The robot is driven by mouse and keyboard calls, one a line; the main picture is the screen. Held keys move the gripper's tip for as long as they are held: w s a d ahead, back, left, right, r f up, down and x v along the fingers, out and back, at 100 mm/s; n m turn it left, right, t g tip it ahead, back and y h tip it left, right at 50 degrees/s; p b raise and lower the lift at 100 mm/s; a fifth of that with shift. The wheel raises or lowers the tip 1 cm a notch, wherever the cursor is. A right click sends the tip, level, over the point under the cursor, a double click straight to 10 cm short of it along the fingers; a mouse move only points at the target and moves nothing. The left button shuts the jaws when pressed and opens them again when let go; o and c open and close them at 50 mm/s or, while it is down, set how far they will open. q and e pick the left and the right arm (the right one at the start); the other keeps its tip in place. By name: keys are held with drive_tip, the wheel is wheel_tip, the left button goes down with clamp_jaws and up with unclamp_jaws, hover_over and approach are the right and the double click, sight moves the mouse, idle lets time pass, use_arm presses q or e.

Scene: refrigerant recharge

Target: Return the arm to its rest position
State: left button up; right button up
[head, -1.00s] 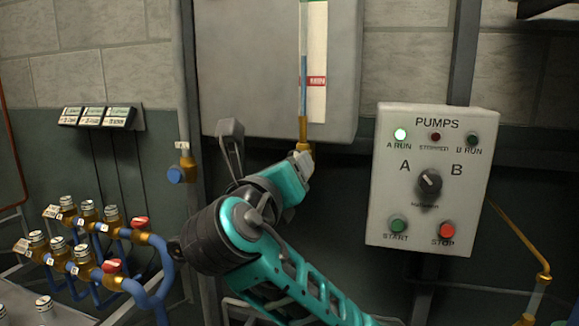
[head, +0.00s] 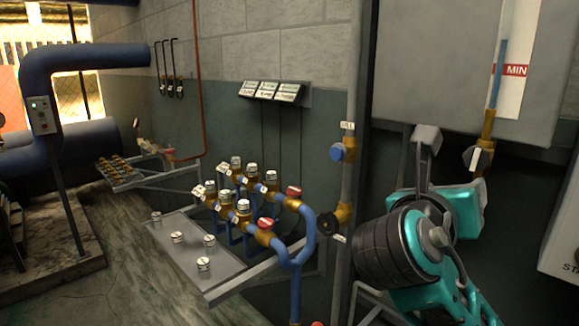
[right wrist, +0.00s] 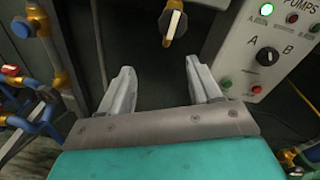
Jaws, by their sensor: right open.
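My right arm, teal and black, stands at the right of the head view. Its gripper is mostly hidden there behind the arm's own links. In the right wrist view my right gripper (right wrist: 158,82) is open, with two pale grey fingers apart and nothing between them. A brass valve with a dark and white handle (right wrist: 173,24) lies beyond the fingertips, apart from them. The same valve handle (head: 477,159) shows in the head view below the level glass. My left gripper is not in view.
The pump panel (right wrist: 272,45) is right of the fingers, its A RUN lamp lit. A blue-capped valve (head: 338,152) sits on the vertical pipe. Several capped valves stand on the blue manifold above a grey tray (head: 228,273). Floor (head: 110,265) is open at the left.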

drive_tip(key=s+a+f+m+g+y, duration=0.1)
drive_tip(key=s+f+m+y, duration=0.2)
drive_tip(key=f, duration=0.5)
drive_tip(key=s+f+m+g+y, duration=0.1)
drive_tip(key=f+m+g+y, duration=0.1)
drive_tip(key=f+m, duration=0.4)
drive_tip(key=s+a+f+m+g+y, duration=0.1)
drive_tip(key=s+f+m+y, duration=0.15)
drive_tip(key=f, duration=0.65)
drive_tip(key=s+a+f+m+g+y, duration=0.2)
drive_tip(key=s+f+m+g+y, duration=0.25)
drive_tip(key=s+f+m, duration=0.95)
drive_tip(key=w+a+f+m+t+y, duration=0.2)
drive_tip(key=w+a+f+t, duration=0.1)
drive_tip(key=w+f+t, duration=0.3)
drive_tip(key=shift+f+m+t, duration=0.35)
drive_tip(key=shift+f+t, duration=0.25)
drive_tip(key=shift+t, duration=0.15)
drive_tip(key=shift+w+a, duration=0.1)
